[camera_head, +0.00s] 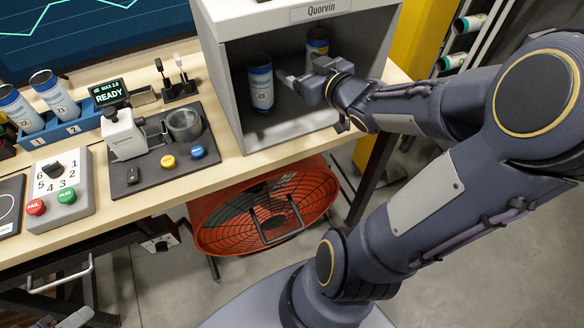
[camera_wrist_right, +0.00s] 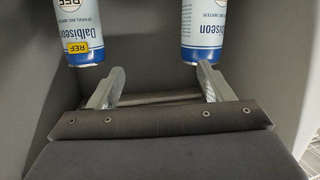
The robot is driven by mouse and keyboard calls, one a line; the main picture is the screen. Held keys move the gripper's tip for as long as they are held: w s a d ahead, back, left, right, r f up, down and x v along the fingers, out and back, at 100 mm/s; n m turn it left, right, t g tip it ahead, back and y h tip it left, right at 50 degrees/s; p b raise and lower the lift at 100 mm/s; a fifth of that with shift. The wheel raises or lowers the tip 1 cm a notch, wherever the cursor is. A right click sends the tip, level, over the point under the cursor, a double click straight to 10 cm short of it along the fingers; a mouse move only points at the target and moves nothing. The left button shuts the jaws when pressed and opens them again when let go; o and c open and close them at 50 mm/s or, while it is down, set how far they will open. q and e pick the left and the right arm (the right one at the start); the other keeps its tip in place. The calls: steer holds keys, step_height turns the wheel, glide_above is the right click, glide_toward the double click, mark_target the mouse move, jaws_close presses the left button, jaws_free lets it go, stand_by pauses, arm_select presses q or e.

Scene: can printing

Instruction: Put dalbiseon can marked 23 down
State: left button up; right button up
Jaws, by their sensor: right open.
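A white and blue Dalbiseon can (camera_head: 260,82) stands upright inside the grey Quorvin box, on its left side. A can with a yellow REF label (camera_wrist_right: 83,35) is beyond the left fingertip. My left gripper is out of view.
The Quorvin box (camera_head: 228,88) has side walls and a top close around my right gripper. A second can (camera_head: 317,45) stands farther back, partly behind the gripper. A blue rack (camera_head: 88,120) with cans, a grey device (camera_head: 124,137) and a button panel (camera_head: 60,190) occupy the bench.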

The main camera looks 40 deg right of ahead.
steer(key=s+a+f+m+g+y, duration=0.1)
steer(key=s+a+f+g+y, duration=0.1)
steer(key=s+a+g, duration=0.3)
steer(key=s+a+f+g+y, duration=0.2)
steer(key=s+a+g, duration=0.3)
steer(key=s+a, duration=0.7)
steer(key=shift+s+a+f+m+y, duration=0.2)
steer(key=shift+s+f+m+y, duration=0.15)
steer(key=shift+s+f, duration=0.5)
